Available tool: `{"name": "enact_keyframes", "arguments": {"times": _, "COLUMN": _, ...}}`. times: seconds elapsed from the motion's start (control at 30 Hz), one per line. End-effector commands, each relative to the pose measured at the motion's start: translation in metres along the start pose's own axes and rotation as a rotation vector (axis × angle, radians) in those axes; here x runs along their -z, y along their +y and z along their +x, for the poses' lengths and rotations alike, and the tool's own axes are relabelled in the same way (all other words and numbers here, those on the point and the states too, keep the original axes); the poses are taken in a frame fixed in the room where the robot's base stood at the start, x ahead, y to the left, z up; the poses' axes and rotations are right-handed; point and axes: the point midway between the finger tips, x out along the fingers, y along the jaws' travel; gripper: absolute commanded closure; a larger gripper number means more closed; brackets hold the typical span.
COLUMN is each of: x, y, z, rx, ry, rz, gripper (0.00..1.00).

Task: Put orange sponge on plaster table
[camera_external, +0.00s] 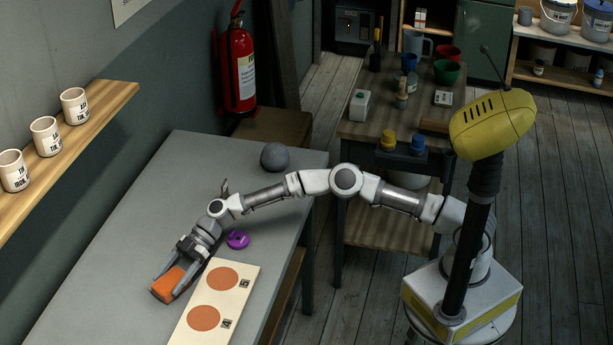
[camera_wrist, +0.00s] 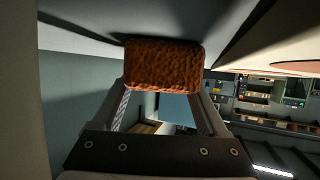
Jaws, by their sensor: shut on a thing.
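An orange sponge (camera_external: 170,287) is at the near part of the long grey table (camera_external: 120,240), left of a cream board. My gripper (camera_external: 169,281) is shut on the sponge, one finger on each side. In the wrist view the sponge (camera_wrist: 163,66) looks brown-orange and rough and sits between the fingertips of my gripper (camera_wrist: 162,88). The sponge is at or just above the tabletop; I cannot tell if it touches. A wooden worktable (camera_external: 355,132) stands behind, holding cups and jars. Which table is the plaster table is not marked.
The cream board (camera_external: 237,291) with two orange discs lies right of the sponge. A purple object (camera_external: 238,240) is near my wrist and a grey ball (camera_external: 274,157) is at the far end. A shelf with several mugs (camera_external: 45,137) is on the left wall. The grey table's left side is clear.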

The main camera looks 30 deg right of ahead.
Motion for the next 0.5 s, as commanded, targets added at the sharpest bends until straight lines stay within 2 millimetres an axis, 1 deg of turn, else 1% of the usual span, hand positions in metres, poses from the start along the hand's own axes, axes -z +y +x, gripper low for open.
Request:
{"name": "enact_keyframes", "arguments": {"times": 0.03, "x": -0.0016, "y": 0.0000, "z": 0.0006, "rx": 0.000, "ry": 0.000, "rz": 0.000, "gripper": 0.22}}
{"name": "enact_keyframes", "arguments": {"times": 0.1, "x": -0.0007, "y": -0.0001, "z": 0.0002, "rx": 0.000, "ry": 0.000, "rz": 0.000, "gripper": 0.09}}
{"name": "enact_keyframes", "arguments": {"times": 0.17, "x": -0.0007, "y": -0.0001, "z": 0.0002, "rx": 0.000, "ry": 0.000, "rz": 0.000, "gripper": 0.00}}
{"name": "enact_keyframes", "arguments": {"times": 0.5, "x": 0.0027, "y": -0.0001, "z": -0.0012, "rx": 0.000, "ry": 0.000, "rz": 0.000, "gripper": 0.00}}
